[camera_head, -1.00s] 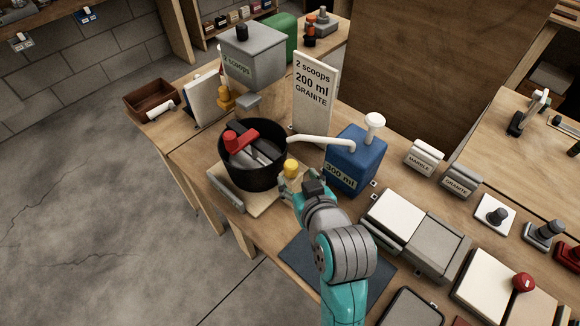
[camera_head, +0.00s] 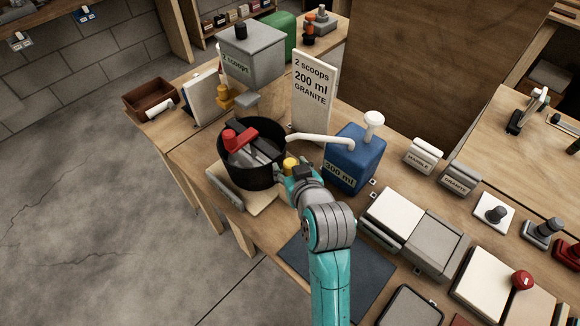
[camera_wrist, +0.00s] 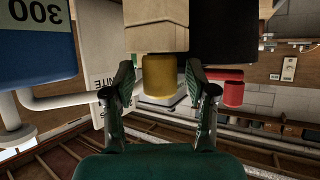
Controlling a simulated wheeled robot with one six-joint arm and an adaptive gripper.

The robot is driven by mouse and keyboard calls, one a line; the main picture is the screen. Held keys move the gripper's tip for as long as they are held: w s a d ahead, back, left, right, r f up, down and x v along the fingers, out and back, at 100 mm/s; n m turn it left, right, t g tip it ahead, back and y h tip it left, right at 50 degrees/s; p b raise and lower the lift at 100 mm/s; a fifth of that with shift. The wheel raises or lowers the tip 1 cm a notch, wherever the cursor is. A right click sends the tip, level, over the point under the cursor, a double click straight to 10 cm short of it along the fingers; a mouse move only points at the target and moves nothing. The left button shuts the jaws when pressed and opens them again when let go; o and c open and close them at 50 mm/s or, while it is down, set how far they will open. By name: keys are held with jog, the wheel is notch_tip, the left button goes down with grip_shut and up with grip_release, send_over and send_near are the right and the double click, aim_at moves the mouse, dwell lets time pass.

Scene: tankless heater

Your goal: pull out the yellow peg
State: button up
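The yellow peg (camera_head: 291,163) stands on the light base beside the black mixing pot (camera_head: 250,170). In the wrist view, which looks upside down, the yellow peg (camera_wrist: 160,76) sits against a pale beige block (camera_wrist: 156,28). My gripper (camera_head: 287,172) is at the peg from the front. In the wrist view my gripper (camera_wrist: 160,88) is open, with one finger on each side of the peg. A narrow gap seems to show on both sides. My gripper partly hides the peg's lower part in the head view.
The blue 300 ml container (camera_head: 352,164) with its white spout stands close right of my gripper. A red handle (camera_head: 240,139) lies over the pot. The sign (camera_head: 313,95) reads 2 scoops, 200 ml, granite. A dark mat (camera_head: 345,275) lies below my arm.

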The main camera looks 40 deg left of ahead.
aim_at(291, 164)
grip_shut()
jog(key=shift+r, duration=1.05)
dwell(0.5)
jog(key=shift+r, duration=2.55)
